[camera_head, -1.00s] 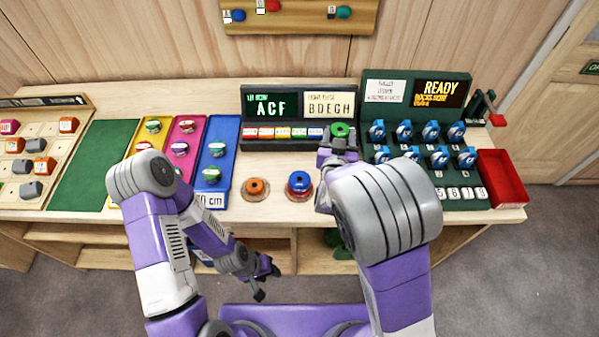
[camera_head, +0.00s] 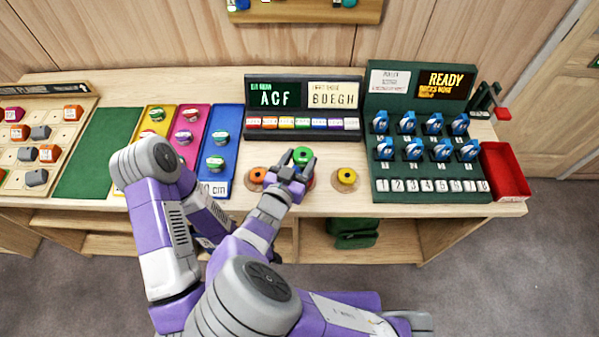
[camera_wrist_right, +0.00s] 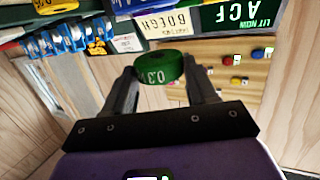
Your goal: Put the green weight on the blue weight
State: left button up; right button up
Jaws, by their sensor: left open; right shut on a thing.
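My right gripper (camera_head: 297,167) is shut on the green weight (camera_head: 302,156), a round disc with a hole on top. In the right wrist view the green weight (camera_wrist_right: 160,69) sits between the two fingertips and shows a white number. It is held over the counter between the orange weight (camera_head: 257,175) and the yellow weight (camera_head: 345,176). The blue weight is almost wholly hidden behind my right gripper; a reddish edge shows beside the fingers there. I cannot tell how far the green weight is above it. My left gripper is hidden behind my right arm.
A display panel with a row of coloured blocks (camera_head: 302,123) stands behind the weights. A green rack of blue devices (camera_head: 421,185) and a red tray (camera_head: 512,177) are to the right. Pink and blue boards (camera_head: 224,122) lie to the left.

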aim_at(299, 172)
pick_arm(q)
jog(key=shift+f+b, duration=0.7)
jog(key=shift+f, duration=0.15)
pick_arm(e)
jog(key=shift+f, duration=2.05)
jog(key=shift+f, duration=0.2)
jog(key=o, duration=1.3)
